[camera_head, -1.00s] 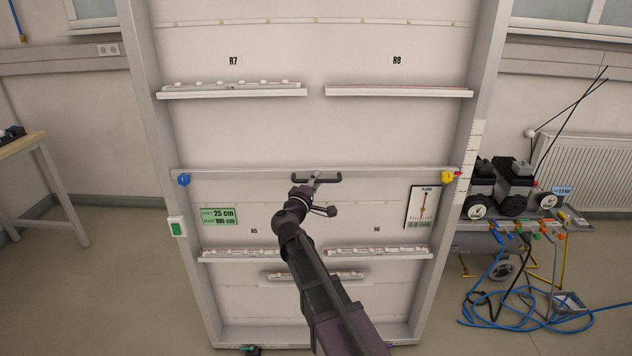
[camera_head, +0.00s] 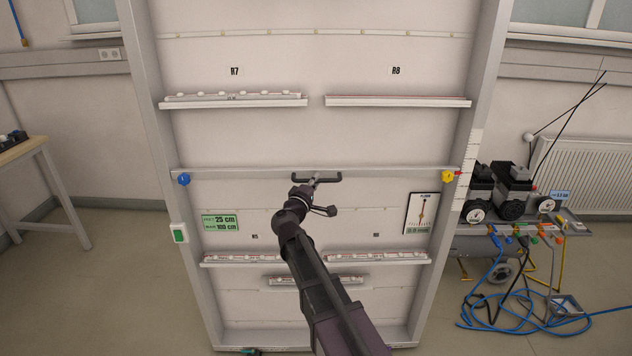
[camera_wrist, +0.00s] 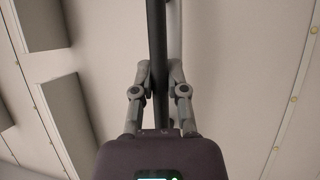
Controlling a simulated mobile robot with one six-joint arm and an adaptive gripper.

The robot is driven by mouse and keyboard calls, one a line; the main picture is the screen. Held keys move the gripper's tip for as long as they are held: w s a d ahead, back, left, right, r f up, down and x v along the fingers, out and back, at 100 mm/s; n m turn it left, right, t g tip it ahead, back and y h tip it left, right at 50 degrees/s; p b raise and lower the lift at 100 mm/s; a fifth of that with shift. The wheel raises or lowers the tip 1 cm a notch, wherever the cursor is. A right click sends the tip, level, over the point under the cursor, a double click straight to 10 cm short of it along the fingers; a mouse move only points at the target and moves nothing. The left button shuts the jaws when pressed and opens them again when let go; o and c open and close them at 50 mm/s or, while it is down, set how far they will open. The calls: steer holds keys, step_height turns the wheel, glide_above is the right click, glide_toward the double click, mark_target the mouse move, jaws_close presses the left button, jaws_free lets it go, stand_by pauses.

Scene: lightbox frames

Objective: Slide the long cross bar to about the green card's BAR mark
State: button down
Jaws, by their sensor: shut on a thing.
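The long cross bar (camera_head: 240,174) is light grey and spans the tall frame between its uprights, looking about level. My gripper (camera_head: 316,182) is shut on the dark handle (camera_head: 331,178) at the bar's middle. In the wrist view the fingers (camera_wrist: 158,78) close around the dark handle (camera_wrist: 157,30). The green card (camera_head: 220,222) hangs below the bar at left; its BAR line reads 100 cm. A white scale (camera_head: 474,150) runs along the right upright, with a small red mark near the bar's end. Its figures are too small to read.
A blue knob (camera_head: 184,179) and a yellow knob (camera_head: 447,177) sit at the bar's ends. A plumb dial (camera_head: 421,212) is at lower right. The R7 shelf (camera_head: 235,102) and R8 shelf (camera_head: 398,102) are above; lower shelves hold small items. The panel directly above the bar is clear.

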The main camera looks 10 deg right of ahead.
steer(key=shift+w, duration=0.1)
steer(key=c, duration=0.6)
jaws_free()
steer(key=shift+c, duration=0.2)
steer(key=shift+f, duration=0.15)
